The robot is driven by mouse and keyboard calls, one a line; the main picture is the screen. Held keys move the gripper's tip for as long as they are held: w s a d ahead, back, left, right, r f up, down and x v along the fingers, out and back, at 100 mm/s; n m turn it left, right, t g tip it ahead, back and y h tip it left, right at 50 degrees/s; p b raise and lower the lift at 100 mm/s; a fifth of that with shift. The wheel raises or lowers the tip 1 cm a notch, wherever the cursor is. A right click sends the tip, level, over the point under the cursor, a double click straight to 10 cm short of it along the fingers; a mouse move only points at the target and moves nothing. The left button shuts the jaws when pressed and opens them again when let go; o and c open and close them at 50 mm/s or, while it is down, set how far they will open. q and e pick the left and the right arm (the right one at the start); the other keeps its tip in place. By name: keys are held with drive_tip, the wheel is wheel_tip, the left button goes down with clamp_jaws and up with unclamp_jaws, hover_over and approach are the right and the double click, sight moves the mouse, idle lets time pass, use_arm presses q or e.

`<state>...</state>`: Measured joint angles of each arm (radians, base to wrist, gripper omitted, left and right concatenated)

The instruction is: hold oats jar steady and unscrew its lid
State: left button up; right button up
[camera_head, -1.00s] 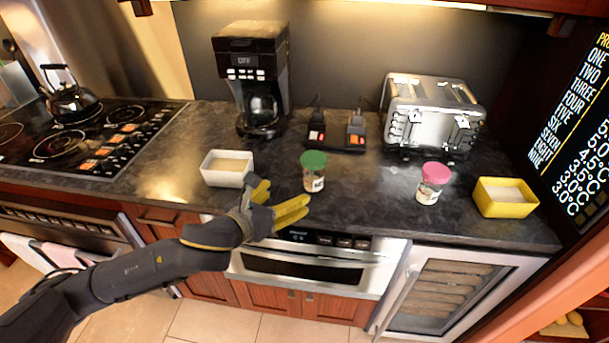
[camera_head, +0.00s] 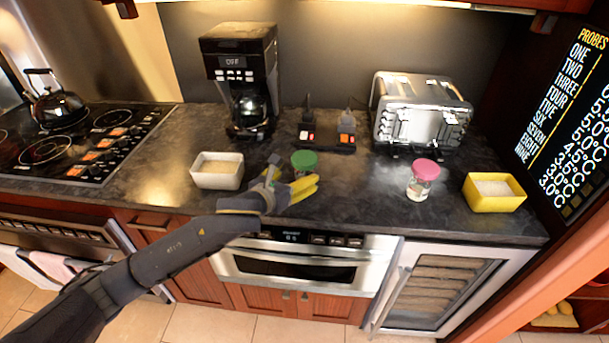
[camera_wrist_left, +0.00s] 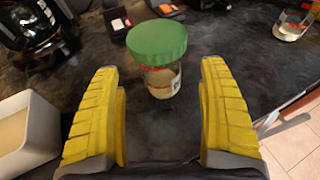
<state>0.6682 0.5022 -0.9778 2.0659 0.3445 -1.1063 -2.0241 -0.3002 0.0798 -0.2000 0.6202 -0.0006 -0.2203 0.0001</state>
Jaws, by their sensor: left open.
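A glass jar with a green lid (camera_head: 304,160) stands upright on the dark counter; its label is not readable. In the left wrist view the jar (camera_wrist_left: 163,82) stands ahead between my finger lines, with its green lid (camera_wrist_left: 157,40) on. My left gripper (camera_head: 292,178) is open, its yellow fingers at the near side of the jar, covering its lower part in the head view. I cannot tell whether they touch it. A second jar (camera_head: 420,187) with a pink lid (camera_head: 426,169) stands further right. My right gripper is not in view.
A white square bowl (camera_head: 217,181) stands just left of my left gripper. A yellow bowl (camera_head: 494,204) is at the right. A coffee maker (camera_head: 240,65), two small switch units (camera_head: 328,140) and a toaster (camera_head: 422,106) line the back. Counter between the jars is clear.

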sight(299, 173)
use_arm(q)
drive_tip(key=shift+x, duration=2.9)
drive_tip(key=c, duration=1.3)
